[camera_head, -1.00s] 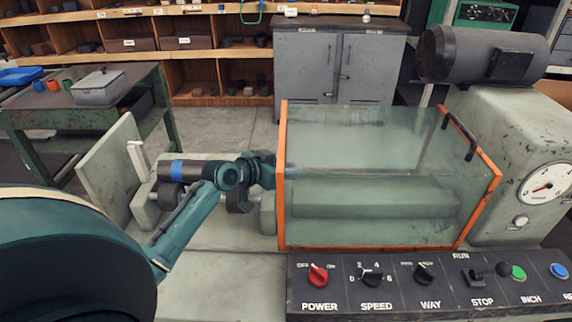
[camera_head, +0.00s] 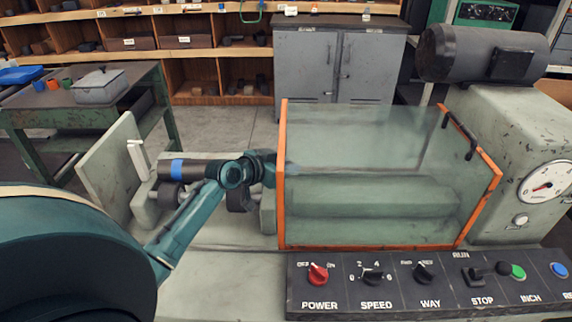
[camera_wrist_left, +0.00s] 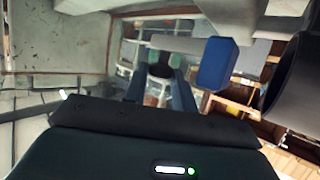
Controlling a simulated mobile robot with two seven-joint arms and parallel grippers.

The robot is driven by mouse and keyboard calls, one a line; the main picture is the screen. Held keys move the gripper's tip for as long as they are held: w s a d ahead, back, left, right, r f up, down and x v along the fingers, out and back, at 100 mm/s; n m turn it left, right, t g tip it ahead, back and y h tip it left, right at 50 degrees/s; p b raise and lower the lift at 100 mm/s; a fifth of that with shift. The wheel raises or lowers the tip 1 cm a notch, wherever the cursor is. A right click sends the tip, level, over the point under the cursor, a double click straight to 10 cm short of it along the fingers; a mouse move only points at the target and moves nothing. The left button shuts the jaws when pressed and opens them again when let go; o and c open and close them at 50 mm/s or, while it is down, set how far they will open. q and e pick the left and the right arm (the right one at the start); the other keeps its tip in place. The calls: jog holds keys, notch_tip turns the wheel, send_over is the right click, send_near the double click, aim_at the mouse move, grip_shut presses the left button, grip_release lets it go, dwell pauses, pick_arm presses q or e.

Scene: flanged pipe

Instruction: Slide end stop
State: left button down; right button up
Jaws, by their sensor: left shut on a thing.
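My left gripper (camera_head: 265,166) is at the left edge of the orange-framed guard. In the left wrist view its two dark fingers (camera_wrist_left: 160,75) are shut on a small rounded part, seemingly the end stop; its shape is mostly hidden. A dark pipe (camera_head: 201,170) with a blue band (camera_head: 177,169) lies behind my left wrist, above the rollers. A blue block (camera_wrist_left: 215,63) shows beside the fingers in the left wrist view, and a black cylinder (camera_wrist_left: 298,88) is at its right edge. My right gripper is out of view.
The clear guard (camera_head: 281,215) covers the middle of the bench. A pale upright plate (camera_head: 105,175) with a white handle (camera_head: 138,160) stands at the left. The control panel (camera_head: 440,300) is in front, and a machine housing with gauge (camera_head: 546,187) is at the right.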

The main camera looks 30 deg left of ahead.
pick_arm(q)
jog(key=shift+a, duration=0.1)
jog(key=shift+s+a+f+b, duration=0.1)
jog(key=shift+s+a+b, duration=0.15)
jog(key=shift+s+a, duration=0.25)
jog(key=shift+s+a+b, duration=0.25)
jog(key=shift+a, duration=0.45)
jog(key=c, duration=1.5)
grip_release()
jog(key=o, duration=0.4)
jog(key=shift+c, duration=0.2)
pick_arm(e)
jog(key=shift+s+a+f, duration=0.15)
pick_arm(q)
jog(key=shift+s, duration=0.15)
